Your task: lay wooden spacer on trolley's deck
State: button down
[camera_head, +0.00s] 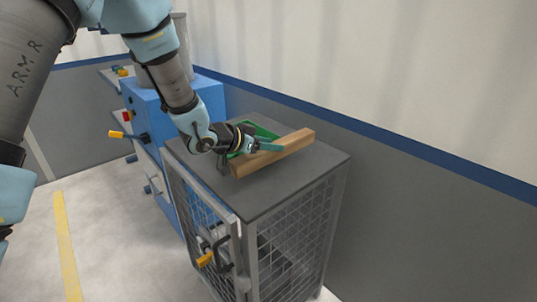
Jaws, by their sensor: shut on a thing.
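The wooden spacer (290,148) is a long pale-brown bar, seen over the dark grey top of a mesh-sided cage cabinet (275,205). My gripper (269,146) has teal fingers and is shut on the spacer near its middle. The spacer runs from lower left to upper right. I cannot tell whether it touches the grey top or is held just above it. A trolley that I can clearly identify as such is not seen in this view.
A green tray or frame (262,131) lies on the grey top behind my gripper, partly hidden. A blue machine (148,108) with orange-yellow handles stands to the left. A latch with a yellow-orange grip (205,259) juts from the cage door. A wall stands close behind.

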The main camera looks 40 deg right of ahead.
aim_at(270, 159)
jog(key=shift+f+p, duration=0.5)
jog(key=shift+f, duration=1.8)
jog(key=shift+f, duration=0.15)
jog(key=shift+c, duration=1.7)
grip_release()
jog(key=shift+a+r, duration=0.1)
jog(key=shift+r, duration=0.1)
jog(key=b+v, duration=0.3)
jog(key=v, duration=0.9)
